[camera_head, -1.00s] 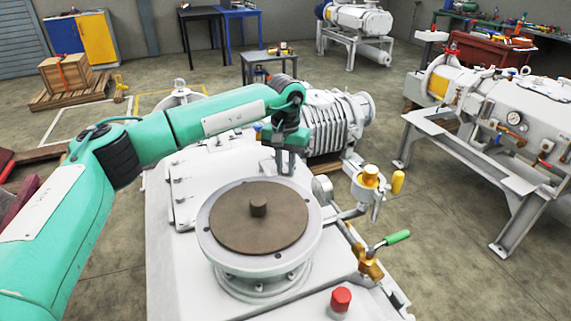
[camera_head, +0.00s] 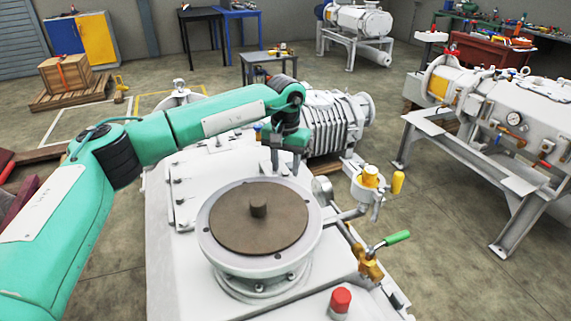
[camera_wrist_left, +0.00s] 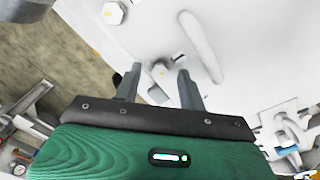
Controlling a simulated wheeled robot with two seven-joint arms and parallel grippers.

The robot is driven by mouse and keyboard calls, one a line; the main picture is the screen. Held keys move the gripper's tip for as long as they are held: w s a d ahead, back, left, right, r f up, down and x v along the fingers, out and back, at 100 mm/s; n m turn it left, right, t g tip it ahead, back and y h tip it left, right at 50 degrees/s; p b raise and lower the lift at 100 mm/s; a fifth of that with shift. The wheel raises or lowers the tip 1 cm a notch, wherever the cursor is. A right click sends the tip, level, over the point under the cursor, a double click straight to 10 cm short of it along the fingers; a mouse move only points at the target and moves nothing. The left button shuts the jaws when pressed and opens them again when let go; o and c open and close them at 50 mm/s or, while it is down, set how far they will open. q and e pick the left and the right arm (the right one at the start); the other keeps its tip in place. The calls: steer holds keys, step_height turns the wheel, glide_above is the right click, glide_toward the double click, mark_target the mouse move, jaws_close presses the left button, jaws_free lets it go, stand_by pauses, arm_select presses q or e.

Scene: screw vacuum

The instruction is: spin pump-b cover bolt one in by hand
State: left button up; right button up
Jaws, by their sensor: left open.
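My left gripper (camera_head: 285,162) is over the white pump housing (camera_head: 165,240), behind the round flange, with its fingers spread and pointing down. In the left wrist view the open fingers (camera_wrist_left: 158,77) stand either side of a small bolt head (camera_wrist_left: 160,68) on a white surface. The bolt looks to be between or just beyond the fingertips; I cannot tell if they touch it. A larger hex bolt (camera_wrist_left: 113,13) shows at the upper left. In the head view the bolt at the gripper is hidden or too small to tell. My right gripper is not in view.
A flange with a brown disc (camera_head: 275,225) stands in front of the gripper. A ribbed grey unit (camera_head: 325,120) is close behind it. Brass fittings (camera_head: 370,176), a green-handled valve (camera_head: 395,238) and a red cap (camera_head: 341,299) stick up on the right.

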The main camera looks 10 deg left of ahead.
mark_target(285, 172)
arm_select(q)
step_height(285, 172, up, 14)
stand_by(0.4)
steer(key=shift+f, duration=0.1)
